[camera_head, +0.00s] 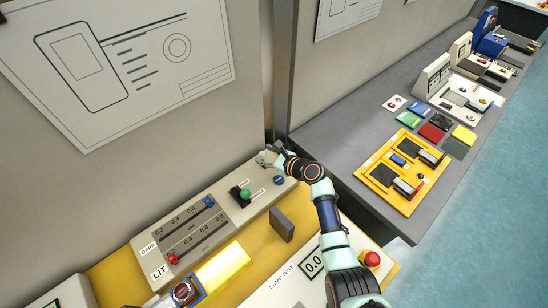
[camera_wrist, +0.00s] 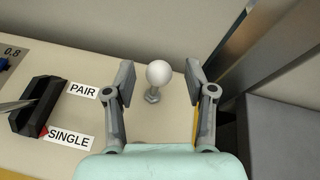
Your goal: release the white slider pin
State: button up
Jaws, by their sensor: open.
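The white slider pin is a white ball (camera_wrist: 158,74) on a short grey metal stem, standing on the beige panel (camera_wrist: 165,115) in the wrist view. My gripper (camera_wrist: 159,77) is open, with one finger on each side of the ball in the picture. Visible gaps separate the ball from both fingers. In the head view my gripper (camera_head: 268,157) is at the far right end of the panel, near the wall corner. The pin cannot be made out there.
A black switch (camera_wrist: 36,105) stands left of the pin beside PAIR and SINGLE labels. In the head view, a green knob (camera_head: 245,194), a blue button (camera_head: 278,181) and a dark upright plate (camera_head: 281,225) are near my arm. The wall (camera_wrist: 200,22) rises close behind the pin.

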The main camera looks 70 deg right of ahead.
jog(key=v, duration=1.1)
jog(key=shift+s, duration=0.15)
jog(key=shift+a, duration=0.15)
